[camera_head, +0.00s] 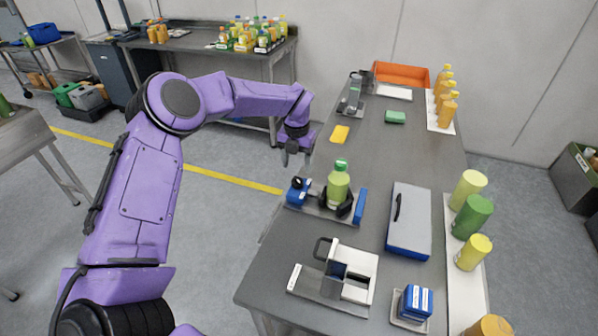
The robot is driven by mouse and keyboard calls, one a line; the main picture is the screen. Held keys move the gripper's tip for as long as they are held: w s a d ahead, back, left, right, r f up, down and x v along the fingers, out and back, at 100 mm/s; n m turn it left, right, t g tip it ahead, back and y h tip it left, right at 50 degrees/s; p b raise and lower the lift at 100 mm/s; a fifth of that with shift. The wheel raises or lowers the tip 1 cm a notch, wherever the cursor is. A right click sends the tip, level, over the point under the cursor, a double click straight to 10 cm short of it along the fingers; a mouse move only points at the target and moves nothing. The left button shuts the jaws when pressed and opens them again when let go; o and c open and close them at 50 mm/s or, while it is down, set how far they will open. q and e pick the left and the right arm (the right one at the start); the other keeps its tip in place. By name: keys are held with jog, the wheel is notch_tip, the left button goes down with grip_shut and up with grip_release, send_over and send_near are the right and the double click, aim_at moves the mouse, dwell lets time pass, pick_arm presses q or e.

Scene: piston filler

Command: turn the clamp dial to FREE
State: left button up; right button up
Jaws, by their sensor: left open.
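A small fixture (322,210) stands on the grey table (375,152). It holds an upright green bottle (338,185) with a green cap between dark jaws. A blue block with a dark round knob (298,184) is on the fixture's left side, and I take this for the clamp dial. Its marking is too small to read. My left gripper (290,158) hangs open and empty beyond the dial, at the table's left edge, apart from the fixture. My right gripper is not in view.
A blue plate (360,206) stands right of the bottle. A grey-white device (345,272) is nearer, a blue-edged case (409,220) to the right. A yellow sponge (340,133) lies behind the fixture.

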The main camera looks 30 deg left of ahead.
aim_at(297, 180)
pick_arm(q)
jog(key=f, duration=0.2)
jog(key=f+p, duration=0.1)
jog(key=f, duration=0.3)
jog(key=shift+w+f+p, duration=0.3)
jog(key=shift+w+f, duration=0.05)
jog(key=shift+s+r, duration=0.15)
jog(key=shift+s, duration=0.1)
jog(key=c, duration=1)
jog(key=shift+c, duration=0.2)
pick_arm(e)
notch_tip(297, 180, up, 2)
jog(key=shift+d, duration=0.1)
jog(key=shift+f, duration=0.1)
